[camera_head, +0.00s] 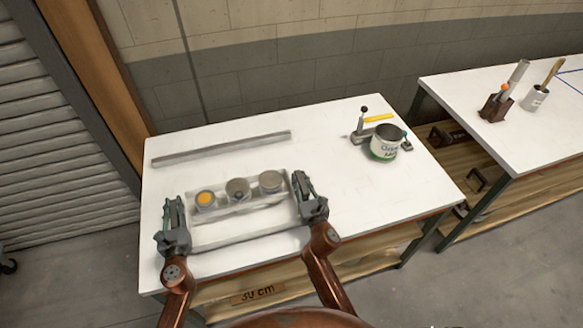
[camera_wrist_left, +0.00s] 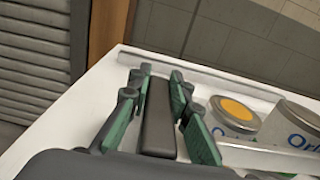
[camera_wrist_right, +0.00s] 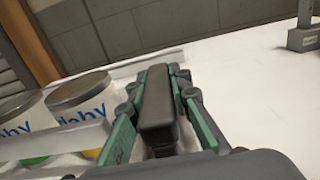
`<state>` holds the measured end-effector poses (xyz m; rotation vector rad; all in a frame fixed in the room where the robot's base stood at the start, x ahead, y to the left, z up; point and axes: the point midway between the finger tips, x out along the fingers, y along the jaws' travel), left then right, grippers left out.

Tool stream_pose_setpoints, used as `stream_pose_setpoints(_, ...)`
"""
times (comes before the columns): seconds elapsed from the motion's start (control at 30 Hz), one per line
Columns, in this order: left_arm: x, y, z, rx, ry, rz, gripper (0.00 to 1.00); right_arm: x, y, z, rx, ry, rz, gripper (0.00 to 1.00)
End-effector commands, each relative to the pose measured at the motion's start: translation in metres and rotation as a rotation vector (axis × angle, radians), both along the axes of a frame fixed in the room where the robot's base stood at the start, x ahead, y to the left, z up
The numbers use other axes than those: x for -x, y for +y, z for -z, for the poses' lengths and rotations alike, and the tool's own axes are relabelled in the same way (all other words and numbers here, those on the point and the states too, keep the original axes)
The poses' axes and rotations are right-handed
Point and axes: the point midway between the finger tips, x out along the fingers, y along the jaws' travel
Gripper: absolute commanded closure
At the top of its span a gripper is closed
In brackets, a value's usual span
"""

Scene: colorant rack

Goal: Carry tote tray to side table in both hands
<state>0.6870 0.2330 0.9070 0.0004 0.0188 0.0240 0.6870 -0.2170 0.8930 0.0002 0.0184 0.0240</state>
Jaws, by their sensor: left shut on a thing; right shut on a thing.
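The tote tray (camera_head: 240,241) is a pale, shallow tray over the white table top, with three round cans standing at its far side. One can (camera_head: 205,199) has an orange-yellow lid centre; the other two (camera_head: 238,190) (camera_head: 270,182) have grey lids. My left gripper (camera_head: 174,212) is shut on the tray's dark left handle (camera_wrist_left: 158,120). My right gripper (camera_head: 306,192) is shut on the dark right handle (camera_wrist_right: 156,105). Whether the tray touches the table I cannot tell.
A grey bar (camera_head: 222,149) lies along the back of this table (camera_head: 330,125). A clamp-like tool (camera_head: 363,125) and an open paint can (camera_head: 385,142) stand at its right. Across a gap, a second white table (camera_head: 480,80) holds a brown holder (camera_head: 496,106) and a brush pot (camera_head: 535,98).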

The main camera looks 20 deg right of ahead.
Motion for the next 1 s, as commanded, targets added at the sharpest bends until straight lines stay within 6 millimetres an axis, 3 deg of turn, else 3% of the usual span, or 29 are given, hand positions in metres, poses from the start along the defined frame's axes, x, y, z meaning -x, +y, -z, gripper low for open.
stream_pose_setpoints(0.13,-0.001,-0.001,0.009,0.000,0.000,0.001,1.00,-0.001,0.001,0.008,0.000,-0.002,-0.002,1.00)
stream_pose_setpoints(0.17,0.000,0.000,0.009,0.000,0.004,0.000,0.80,0.000,0.000,0.009,0.000,0.003,0.000,0.80)
stream_pose_setpoints(0.4,0.000,0.000,0.008,0.000,0.003,0.000,0.64,0.000,0.000,0.007,0.000,0.002,0.000,0.64)
stream_pose_setpoints(0.77,0.007,0.000,0.009,-0.001,0.004,0.000,0.64,0.000,0.000,0.008,0.000,0.003,0.000,0.64)
stream_pose_setpoints(1.0,0.049,0.000,0.009,0.001,0.006,0.000,0.64,0.000,0.000,0.008,0.000,0.003,0.000,0.64)
